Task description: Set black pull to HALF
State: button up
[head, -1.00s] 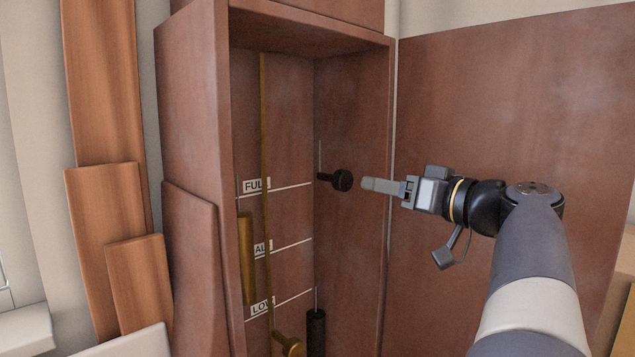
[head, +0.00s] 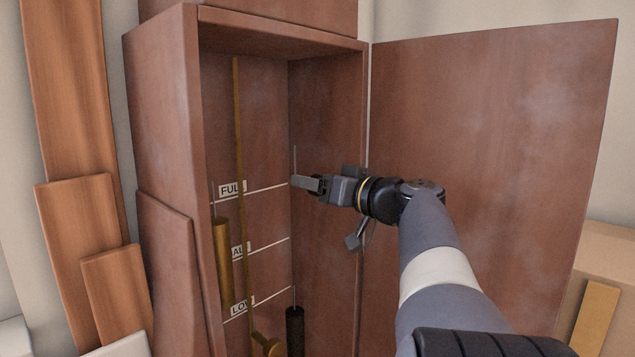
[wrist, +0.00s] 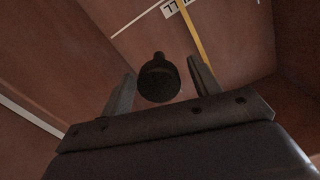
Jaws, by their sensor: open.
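The black pull (wrist: 158,80) is a round dark knob on a short stem. In the wrist view it sits between the two fingers of my gripper (wrist: 161,72), with a small gap seeming to show on each side. In the head view my gripper (head: 306,184) reaches inside the tall cabinet at about the FULL line and hides the pull. The gripper is open. The FULL label (head: 231,190) is at the top of the back panel, a partly covered label reading "AL" (head: 240,251) in the middle, and a LOW label (head: 240,309) below. A black cylinder (head: 295,330) hangs low at the right.
A brass rod (head: 238,130) runs down in front of the labels to a brass knob (head: 268,346). A brass cylinder (head: 222,255) hangs at the left. The cabinet's right wall (head: 340,110) and open door (head: 490,140) are close to my arm.

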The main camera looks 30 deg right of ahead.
grip_shut()
notch_tip(320, 180, down, 15)
jog(key=b, duration=1.8)
grip_release()
jog(key=shift+s, duration=0.1)
jog(key=b+v, duration=0.2)
jog(key=v, duration=0.8)
jog(key=shift+s, duration=0.3)
